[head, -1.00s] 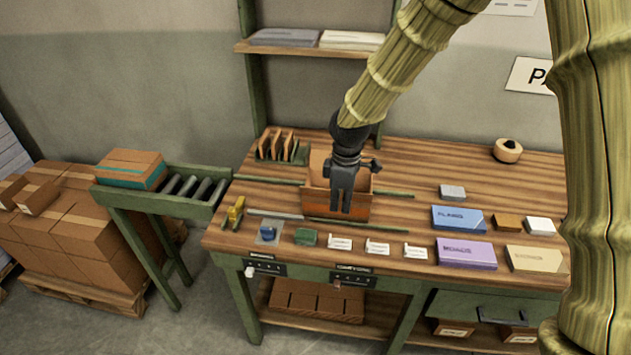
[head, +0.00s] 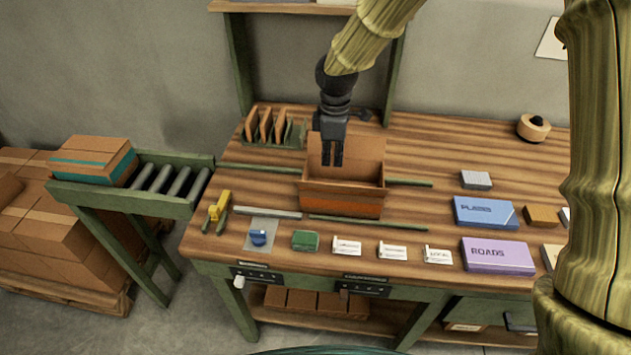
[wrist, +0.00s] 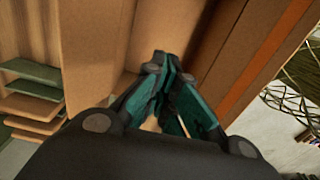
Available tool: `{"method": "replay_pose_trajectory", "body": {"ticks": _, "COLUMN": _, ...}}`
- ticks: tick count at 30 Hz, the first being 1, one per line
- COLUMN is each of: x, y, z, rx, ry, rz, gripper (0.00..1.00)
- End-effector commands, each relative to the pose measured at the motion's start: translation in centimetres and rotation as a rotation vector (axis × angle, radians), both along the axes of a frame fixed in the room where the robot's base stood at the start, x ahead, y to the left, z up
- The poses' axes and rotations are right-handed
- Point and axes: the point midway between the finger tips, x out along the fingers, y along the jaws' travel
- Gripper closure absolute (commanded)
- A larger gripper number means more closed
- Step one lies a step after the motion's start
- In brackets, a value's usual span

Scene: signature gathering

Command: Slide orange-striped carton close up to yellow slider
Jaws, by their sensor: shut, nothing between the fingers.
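The orange-striped carton (head: 340,205) stands open on the wooden table, between green guide rails, with its back flap up. The yellow slider (head: 218,206) stands to the left of the carton near the table's left edge, with a clear gap between them. My gripper (head: 332,163) points down over the carton's opening, in front of the back flap. Its fingers are shut and empty; whether they touch the carton I cannot tell. In the wrist view the shut fingers (wrist: 172,85) are near brown carton walls, with the orange stripe (wrist: 265,62) at right.
A grey bar (head: 268,213) lies between slider and carton. A blue stamp (head: 258,237), a green block (head: 305,240) and several white cards line the front. A rack of brown dividers (head: 272,128) is behind left. Blue and purple boxes (head: 497,256) sit right.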

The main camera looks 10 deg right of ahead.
Motion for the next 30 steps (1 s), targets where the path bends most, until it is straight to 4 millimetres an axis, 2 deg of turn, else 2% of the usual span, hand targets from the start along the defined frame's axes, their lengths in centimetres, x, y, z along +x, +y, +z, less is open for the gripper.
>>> {"method": "replay_pose_trajectory", "body": {"ticks": 8, "x": -0.1, "y": -0.1, "z": -1.9, "rx": -0.001, "ry": 0.002, "rz": -0.001, "gripper": 1.00}}
{"method": "replay_pose_trajectory", "body": {"ticks": 27, "x": -0.1, "y": 0.0, "z": -10.3, "rx": -0.001, "ry": 0.002, "rz": 0.000, "gripper": 1.00}}
{"method": "replay_pose_trajectory", "body": {"ticks": 30, "x": 0.4, "y": 1.6, "z": -9.9, "rx": -0.001, "ry": -0.001, "rz": 0.003, "gripper": 1.00}}
